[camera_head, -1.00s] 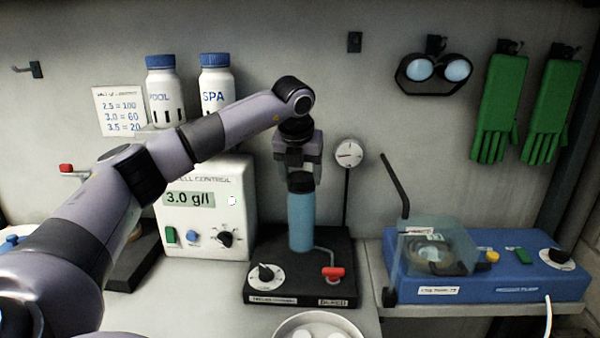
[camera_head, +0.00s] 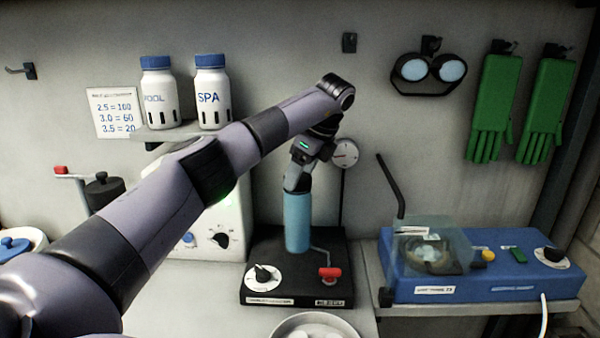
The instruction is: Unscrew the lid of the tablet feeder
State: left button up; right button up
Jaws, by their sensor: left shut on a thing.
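The tablet feeder is a light blue cylinder (camera_head: 297,222) standing upright on a black base (camera_head: 325,262). The base carries a white dial with a black knob (camera_head: 263,277) and a red-handled valve (camera_head: 330,274) at its front. My left gripper (camera_head: 297,184) is at the top of the cylinder, shut on the feeder's lid, with its wrist leaning up to the right. The fingers hide the dark lid, so I cannot tell whether it is still seated on the cylinder. My right gripper is not in view.
A round dish of white tablets (camera_head: 316,326) sits in front of the base. A gauge (camera_head: 345,153) stands close behind my wrist. A blue pump unit (camera_head: 500,265) is at right. Behind my forearm are a white control box (camera_head: 215,228) and two bottles (camera_head: 212,92) on a shelf.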

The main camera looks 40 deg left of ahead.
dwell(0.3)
pick_arm(q)
jog(key=o, duration=1.2)
jog(key=shift+r, duration=2.5)
